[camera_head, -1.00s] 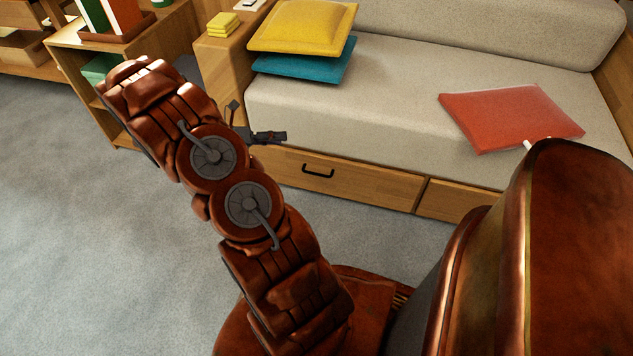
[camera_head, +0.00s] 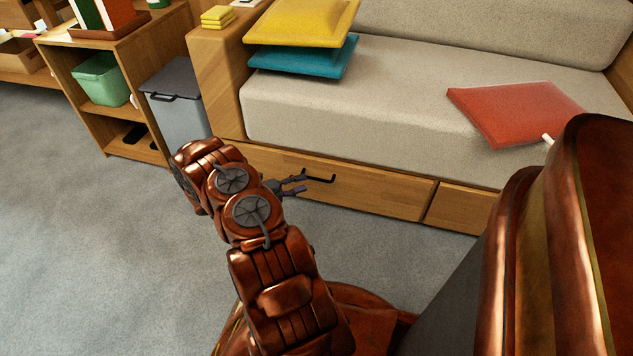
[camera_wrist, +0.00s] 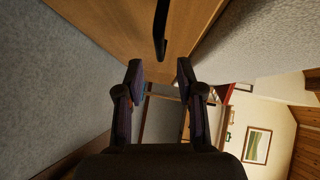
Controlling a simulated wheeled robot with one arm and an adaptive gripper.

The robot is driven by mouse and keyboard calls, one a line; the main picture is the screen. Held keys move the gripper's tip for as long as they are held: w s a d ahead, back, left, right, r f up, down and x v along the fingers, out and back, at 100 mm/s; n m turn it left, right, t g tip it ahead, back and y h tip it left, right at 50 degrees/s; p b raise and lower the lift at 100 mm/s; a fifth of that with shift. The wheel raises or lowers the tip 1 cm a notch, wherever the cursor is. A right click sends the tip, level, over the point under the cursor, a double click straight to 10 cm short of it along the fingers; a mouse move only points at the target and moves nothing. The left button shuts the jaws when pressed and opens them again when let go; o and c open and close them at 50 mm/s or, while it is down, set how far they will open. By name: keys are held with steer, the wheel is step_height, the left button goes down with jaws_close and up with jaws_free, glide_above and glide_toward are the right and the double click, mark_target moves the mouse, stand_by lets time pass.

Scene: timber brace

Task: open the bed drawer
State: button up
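The bed drawer (camera_head: 365,190) is a wooden front low under the grey sofa bed, and it looks shut. Its black bar handle (camera_head: 318,178) sits toward the left part of the front. In the wrist view the handle (camera_wrist: 161,28) runs up the picture, ahead of the fingertips and between their lines. My gripper (camera_head: 303,184) is just in front of the drawer, beside the handle. In the wrist view my gripper (camera_wrist: 158,72) has its two fingers apart with nothing between them. I cannot tell how far the fingertips are from the handle.
A second drawer front (camera_head: 462,208) lies to the right. Yellow (camera_head: 300,22), teal (camera_head: 305,58) and red (camera_head: 515,112) cushions lie on the bed. A grey lidded bin (camera_head: 177,105) and a wooden shelf (camera_head: 75,75) stand at the left. The carpet (camera_head: 90,230) before the drawer is clear.

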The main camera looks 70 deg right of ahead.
mark_target(315, 179)
steer(key=shift+b+x, duration=1.2)
steer(key=shift+x, duration=2.25)
steer(key=shift+c, duration=0.4)
jaws_close()
